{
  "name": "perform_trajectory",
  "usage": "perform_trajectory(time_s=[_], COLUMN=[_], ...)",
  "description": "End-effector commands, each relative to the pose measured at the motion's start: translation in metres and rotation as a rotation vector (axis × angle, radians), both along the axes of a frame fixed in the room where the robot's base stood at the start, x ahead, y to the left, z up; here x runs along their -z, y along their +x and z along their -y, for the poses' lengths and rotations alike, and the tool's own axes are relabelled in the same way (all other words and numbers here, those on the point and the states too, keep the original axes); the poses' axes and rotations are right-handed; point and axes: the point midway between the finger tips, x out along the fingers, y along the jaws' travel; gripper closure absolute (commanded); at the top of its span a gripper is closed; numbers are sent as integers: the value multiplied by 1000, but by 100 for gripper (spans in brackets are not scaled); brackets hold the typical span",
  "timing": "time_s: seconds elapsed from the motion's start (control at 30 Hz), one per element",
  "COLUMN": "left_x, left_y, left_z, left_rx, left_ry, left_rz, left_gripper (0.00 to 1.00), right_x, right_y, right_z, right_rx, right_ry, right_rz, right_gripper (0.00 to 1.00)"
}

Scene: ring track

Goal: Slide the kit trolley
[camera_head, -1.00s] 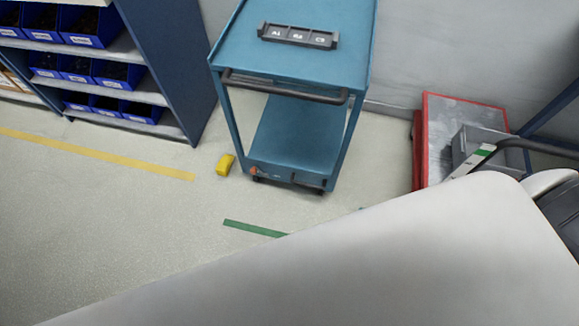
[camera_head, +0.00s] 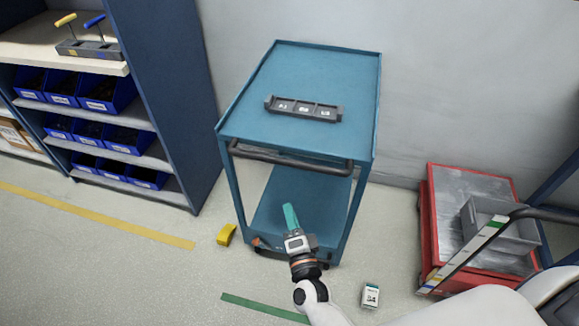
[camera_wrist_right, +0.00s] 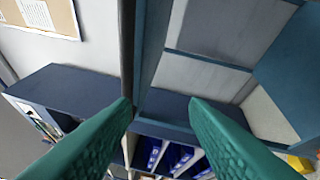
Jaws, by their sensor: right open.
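The kit trolley (camera_head: 262,105) is blue with a flat top, a lower shelf and a dark handle bar (camera_head: 290,160) across its front. A dark tray (camera_head: 303,107) with three labelled slots lies on its top. My right gripper (camera_head: 290,215), with teal fingers, is in front of the trolley, below the handle bar in the picture, and I see no contact with the bar. In the right wrist view the teal fingers (camera_wrist_right: 160,108) are wide apart with nothing held between them. A dark upright edge shows beyond them. My left gripper is not in view.
A yellow wedge (camera_head: 226,234) lies on the floor by the trolley's left front wheel. A red cart (camera_head: 432,240) with a grey bin stands right. A shelf (camera_head: 178,100) with blue bins stands left. A small white box (camera_head: 371,295) and green tape (camera_head: 262,308) are on the floor.

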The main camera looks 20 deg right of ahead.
Motion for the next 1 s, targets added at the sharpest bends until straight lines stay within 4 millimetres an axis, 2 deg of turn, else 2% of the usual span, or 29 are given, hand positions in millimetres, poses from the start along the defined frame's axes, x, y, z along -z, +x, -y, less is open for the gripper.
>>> perform_trajectory(time_s=[0.03, 0.1, 0.2, 0.37, 0.7, 0.83, 1.0], left_x=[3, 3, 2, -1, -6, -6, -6], left_y=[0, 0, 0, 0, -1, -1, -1], left_z=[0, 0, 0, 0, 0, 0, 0], left_rx=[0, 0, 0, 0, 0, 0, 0], left_ry=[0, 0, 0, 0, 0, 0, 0], left_rz=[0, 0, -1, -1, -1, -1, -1], left_gripper=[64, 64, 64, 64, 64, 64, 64], right_x=[-19, -38, -48, -53, -64, -66, -67], right_y=[3, 4, 8, 29, 93, 110, 119], right_z=[5, 11, 15, 18, 31, 34, 36], right_rx=[30, 55, 68, 67, 66, 65, 65], right_ry=[58, 111, 139, 137, 134, 133, 134], right_rz=[58, 110, 137, 138, 134, 132, 131], right_gripper=[59, 59, 59, 59, 59, 59, 59])
